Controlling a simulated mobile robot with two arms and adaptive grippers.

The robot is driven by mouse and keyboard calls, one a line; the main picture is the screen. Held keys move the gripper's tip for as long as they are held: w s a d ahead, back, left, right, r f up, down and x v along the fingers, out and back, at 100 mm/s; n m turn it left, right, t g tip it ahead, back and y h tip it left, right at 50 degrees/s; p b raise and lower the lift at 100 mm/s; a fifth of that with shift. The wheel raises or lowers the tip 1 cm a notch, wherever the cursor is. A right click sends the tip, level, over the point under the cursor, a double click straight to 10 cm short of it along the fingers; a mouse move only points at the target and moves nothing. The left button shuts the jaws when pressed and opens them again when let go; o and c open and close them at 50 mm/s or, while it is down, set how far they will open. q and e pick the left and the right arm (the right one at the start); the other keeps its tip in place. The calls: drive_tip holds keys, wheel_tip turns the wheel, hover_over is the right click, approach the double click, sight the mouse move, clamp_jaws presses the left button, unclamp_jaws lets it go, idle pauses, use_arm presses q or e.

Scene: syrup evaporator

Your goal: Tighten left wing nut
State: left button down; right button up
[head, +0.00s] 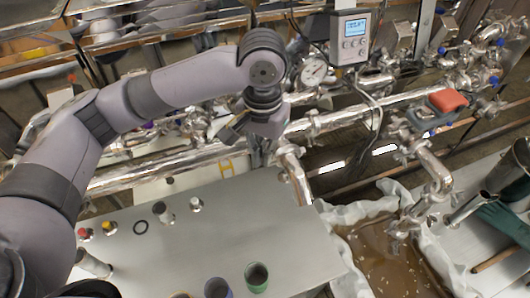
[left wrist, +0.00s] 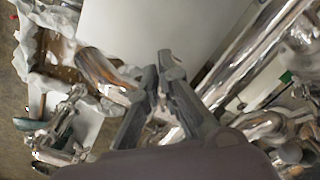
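My left arm comes in from the left of the head view and bends down at the wrist. Its gripper (head: 232,130) is over the steel pipe (head: 185,162) behind the table, partly hidden by the wrist. In the left wrist view, the two dark fingers (left wrist: 161,62) converge with their tips close together in front of shiny pipework (left wrist: 110,72). I see nothing clearly held between them. I cannot make out the left wing nut; it may be hidden by the gripper or too small to tell. My right gripper is not in view.
A grey steel table (head: 230,235) holds several small cups and caps near its edges; its middle is clear. A display box (head: 350,38) with a cable and a round gauge (head: 314,71) stand by the pipes. A pan of brown liquid (head: 385,255) is at the right.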

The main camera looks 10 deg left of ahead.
use_arm(q)
drive_tip(key=m, duration=0.5)
drive_tip(key=shift+w+a+m, duration=0.25)
drive_tip(key=shift+a+m, duration=0.05)
drive_tip(key=shift+a, duration=0.1)
drive_tip(key=m, duration=0.4)
drive_tip(key=w+m, duration=0.1)
drive_tip(key=m, duration=0.1)
drive_tip(key=shift+a, duration=0.3)
drive_tip(key=m, duration=0.4)
drive_tip(key=w+m, duration=0.1)
drive_tip(key=m, duration=0.3)
drive_tip(key=w+m, duration=0.1)
drive_tip(key=m, duration=0.3)
drive_tip(key=shift+w+d+f, duration=0.1)
drive_tip(key=shift+w+d, duration=0.1)
drive_tip(key=shift+d, duration=0.1)
drive_tip(key=c, duration=1.7)
unclamp_jaws()
drive_tip(key=shift+s+a, duration=0.1)
drive_tip(key=shift+a, duration=0.05)
